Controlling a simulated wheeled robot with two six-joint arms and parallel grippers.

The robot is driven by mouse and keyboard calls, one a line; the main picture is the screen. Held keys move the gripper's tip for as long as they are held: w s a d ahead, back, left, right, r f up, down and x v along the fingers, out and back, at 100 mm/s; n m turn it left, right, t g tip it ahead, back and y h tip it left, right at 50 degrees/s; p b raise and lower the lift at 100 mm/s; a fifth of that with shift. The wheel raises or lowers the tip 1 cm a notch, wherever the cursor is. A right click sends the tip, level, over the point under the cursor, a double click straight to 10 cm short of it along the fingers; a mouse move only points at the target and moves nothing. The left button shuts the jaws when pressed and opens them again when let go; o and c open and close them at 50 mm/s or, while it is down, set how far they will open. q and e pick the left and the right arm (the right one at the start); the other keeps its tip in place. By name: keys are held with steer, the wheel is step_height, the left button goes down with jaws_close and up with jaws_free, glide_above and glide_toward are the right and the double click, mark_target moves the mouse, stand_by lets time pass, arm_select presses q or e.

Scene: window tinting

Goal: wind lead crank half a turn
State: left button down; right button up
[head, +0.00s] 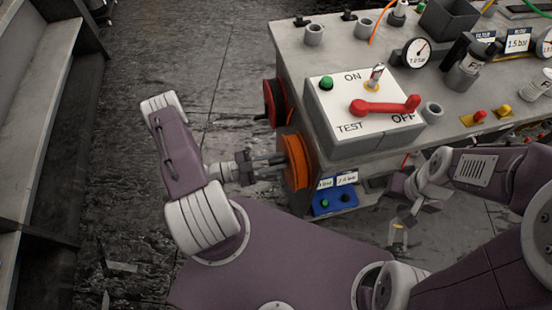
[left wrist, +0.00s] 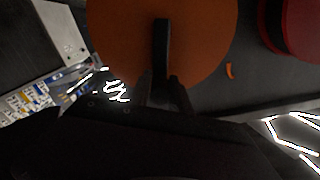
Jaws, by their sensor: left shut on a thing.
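The orange reel (head: 297,162) is mounted on the left side of the grey bench, and it fills the top middle of the left wrist view (left wrist: 205,35). A dark crank bar (left wrist: 161,45) stands out across its face. My left gripper (head: 276,162) is at the reel's outer face, its fingers shut on the crank bar. The far part of the bar's grip is hidden between the fingers.
A red reel (head: 273,102) sits just behind the orange one. The bench carries a white switch panel (head: 340,95) with a red lever (head: 385,106), and gauges. A blue button box (head: 335,201) is low at the bench corner. The floor to the left is open.

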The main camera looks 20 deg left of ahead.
arm_select(q)
steer(key=shift+w+a+n, duration=0.25)
steer(key=shift+w+n, duration=0.05)
arm_select(e)
steer(key=shift+w+a, duration=0.2)
steer(key=shift+w, duration=0.05)
arm_select(q)
steer(key=c, duration=1.3)
jaws_free()
steer(key=shift+o, duration=0.2)
arm_select(e)
steer(key=shift+w+a, duration=0.1)
steer(key=shift+w, duration=0.05)
arm_select(q)
steer(key=v, duration=0.9)
arm_select(e)
steer(key=shift+f, duration=0.1)
